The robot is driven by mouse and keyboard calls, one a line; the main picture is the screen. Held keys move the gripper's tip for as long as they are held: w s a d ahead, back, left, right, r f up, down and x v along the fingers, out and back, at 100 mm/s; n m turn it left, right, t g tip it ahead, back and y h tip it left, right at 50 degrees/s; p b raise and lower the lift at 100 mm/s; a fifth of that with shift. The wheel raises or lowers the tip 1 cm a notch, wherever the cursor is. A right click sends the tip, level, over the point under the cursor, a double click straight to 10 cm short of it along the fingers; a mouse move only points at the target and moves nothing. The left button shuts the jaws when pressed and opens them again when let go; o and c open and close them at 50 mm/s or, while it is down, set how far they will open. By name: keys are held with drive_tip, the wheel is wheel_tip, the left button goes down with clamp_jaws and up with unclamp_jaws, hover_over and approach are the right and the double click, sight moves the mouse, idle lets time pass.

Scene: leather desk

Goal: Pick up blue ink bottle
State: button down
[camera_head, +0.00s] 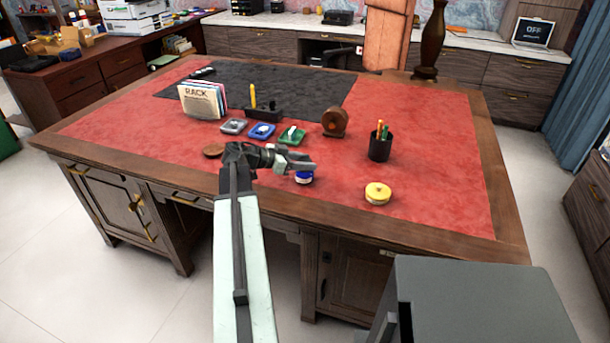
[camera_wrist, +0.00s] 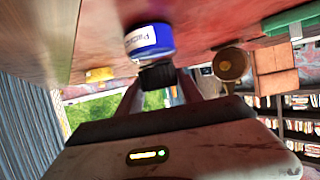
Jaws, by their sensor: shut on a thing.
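The blue ink bottle (camera_head: 304,178) is at the front part of the red leather desk top (camera_head: 430,195), partly hidden under my gripper (camera_head: 306,166). In the wrist view the bottle (camera_wrist: 150,38) shows a blue body, a white label and a black cap (camera_wrist: 157,75). My gripper (camera_wrist: 160,85) is shut on the bottle at its black cap. I cannot tell whether the bottle touches the desk or hangs just above it.
A yellow round container (camera_head: 377,193) stands to the right, with a black pen cup (camera_head: 380,148) behind it. The front right leather is clear.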

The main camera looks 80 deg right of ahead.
drive_tip(key=shift+r, duration=0.15)
wheel_tip(320, 180, up, 10)
drive_tip(key=p, duration=1)
